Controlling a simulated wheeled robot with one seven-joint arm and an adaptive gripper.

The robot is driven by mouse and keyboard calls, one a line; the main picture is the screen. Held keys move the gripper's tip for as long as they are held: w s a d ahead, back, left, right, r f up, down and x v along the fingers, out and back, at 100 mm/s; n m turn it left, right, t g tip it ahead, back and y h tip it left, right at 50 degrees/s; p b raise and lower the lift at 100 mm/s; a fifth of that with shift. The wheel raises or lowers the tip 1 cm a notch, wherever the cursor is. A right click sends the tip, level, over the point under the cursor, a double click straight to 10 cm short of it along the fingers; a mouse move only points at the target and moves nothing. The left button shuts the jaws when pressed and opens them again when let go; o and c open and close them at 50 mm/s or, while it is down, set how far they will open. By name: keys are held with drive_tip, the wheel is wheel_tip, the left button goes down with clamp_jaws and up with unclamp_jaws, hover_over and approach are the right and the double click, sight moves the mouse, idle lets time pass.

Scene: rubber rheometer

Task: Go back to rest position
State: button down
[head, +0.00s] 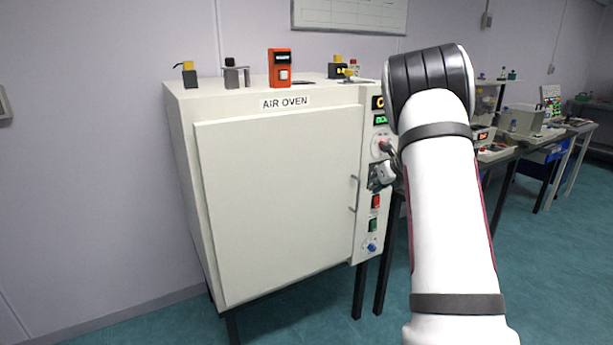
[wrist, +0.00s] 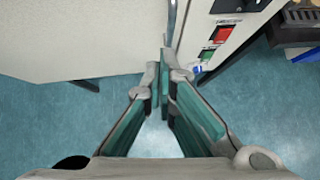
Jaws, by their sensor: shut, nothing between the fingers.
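My gripper (wrist: 162,82) is shut and empty in the wrist view, its fingertips together near the oven's right front edge. In the head view the white arm reaches up on the right and hides most of the gripper. The air oven (head: 280,190) stands on dark legs with its door shut. Its door handle (head: 354,194) is at the door's right edge, and part of it shows above the fingertips in the wrist view (wrist: 171,22). I cannot tell whether the fingertips touch the oven.
The control panel (head: 375,225) with red and green switches is right of the door. An orange device (head: 280,68) and small fittings stand on the oven. Benches with equipment (head: 520,120) run along the right. The teal floor (head: 555,265) is clear at the lower right.

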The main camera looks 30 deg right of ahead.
drive_tip(key=a+r+m+t+h+p, duration=0.1)
drive_tip(key=a+r+m+h, duration=0.15)
drive_tip(key=r+m, duration=0.45)
drive_tip(key=a+r+m+t+h+p, duration=0.1)
drive_tip(key=a+r+m, duration=0.2)
drive_tip(key=r, duration=0.8)
drive_tip(key=s+a+r+m+h+p, duration=0.2)
drive_tip(key=s+a+r+m, duration=0.5)
drive_tip(key=s+m, duration=0.15)
drive_tip(key=s+a+f+m+g+y+p, duration=0.2)
drive_tip(key=s+a+m, duration=0.6)
drive_tip(key=s+a, duration=0.6)
drive_tip(key=s+a+f+m+g+y+p, duration=0.2)
drive_tip(key=s+a+f+m+g+y, duration=0.2)
drive_tip(key=s+a+m, duration=0.4)
drive_tip(key=s+a, duration=0.7)
drive_tip(key=s, duration=0.4)
drive_tip(key=shift+s+f+g, duration=0.2)
drive_tip(key=shift+f+g, duration=0.05)
drive_tip(key=shift+g, duration=0.15)
drive_tip(key=shift+y, duration=0.25)
